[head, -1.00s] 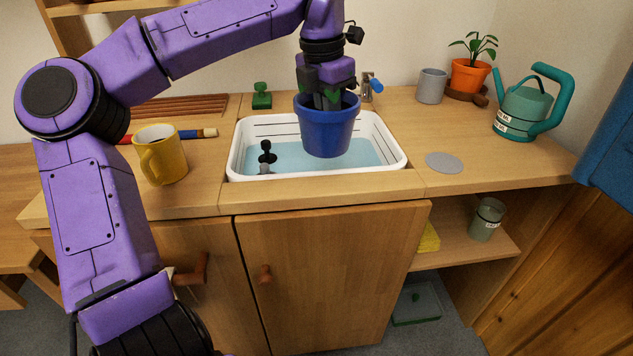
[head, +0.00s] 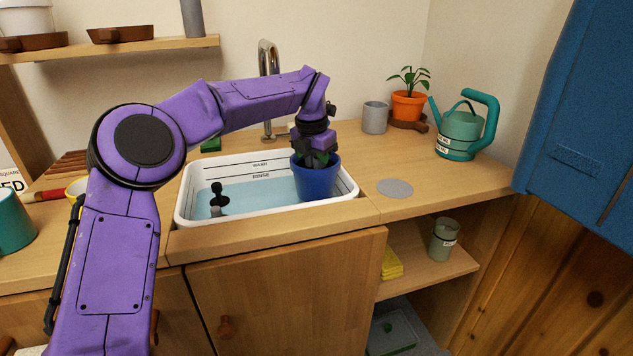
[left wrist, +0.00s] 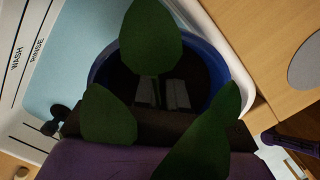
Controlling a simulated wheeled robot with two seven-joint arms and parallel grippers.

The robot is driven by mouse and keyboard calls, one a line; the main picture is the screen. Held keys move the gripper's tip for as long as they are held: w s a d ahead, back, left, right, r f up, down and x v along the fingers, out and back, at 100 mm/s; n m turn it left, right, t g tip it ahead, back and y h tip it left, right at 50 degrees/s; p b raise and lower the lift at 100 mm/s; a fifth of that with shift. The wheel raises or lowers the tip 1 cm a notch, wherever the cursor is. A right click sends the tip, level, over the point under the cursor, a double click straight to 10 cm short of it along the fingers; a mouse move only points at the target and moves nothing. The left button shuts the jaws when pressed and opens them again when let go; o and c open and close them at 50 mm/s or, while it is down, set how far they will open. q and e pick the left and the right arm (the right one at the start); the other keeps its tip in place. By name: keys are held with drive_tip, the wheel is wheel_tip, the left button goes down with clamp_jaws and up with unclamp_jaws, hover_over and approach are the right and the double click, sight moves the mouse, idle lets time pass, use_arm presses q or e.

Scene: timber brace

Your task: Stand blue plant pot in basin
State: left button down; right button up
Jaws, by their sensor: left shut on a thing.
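The blue plant pot (head: 316,183) is upright at the right end of the white basin (head: 348,197), within its rim in the head view. I cannot tell whether its base rests on the basin floor. My left gripper (head: 315,156) comes down from above, shut on the potted plant, its fingers reaching inside the pot's rim. In the left wrist view the fingertips (left wrist: 163,95) sit over dark soil among green leaves (left wrist: 152,38), inside the blue rim (left wrist: 214,62). The leaves hide the exact grip. My right gripper is not in view.
The basin holds pale blue water, with a black-knobbed thing (head: 217,197) at its left. A chrome tap (head: 268,75) stands behind. A grey disc (head: 395,187), grey cup (head: 375,117), orange pot (head: 408,106) and teal watering can (head: 461,133) are on the right counter.

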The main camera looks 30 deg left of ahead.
use_arm(q)
wheel_tip(320, 180, down, 3)
drive_tip(key=shift+r, duration=0.25)
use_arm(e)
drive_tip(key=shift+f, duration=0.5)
use_arm(q)
drive_tip(key=c, duration=1.2)
unclamp_jaws()
wheel_tip(320, 180, up, 12)
drive_tip(key=s+p, duration=0.1)
drive_tip(key=p, duration=0.3)
drive_tip(key=shift+s, duration=0.3)
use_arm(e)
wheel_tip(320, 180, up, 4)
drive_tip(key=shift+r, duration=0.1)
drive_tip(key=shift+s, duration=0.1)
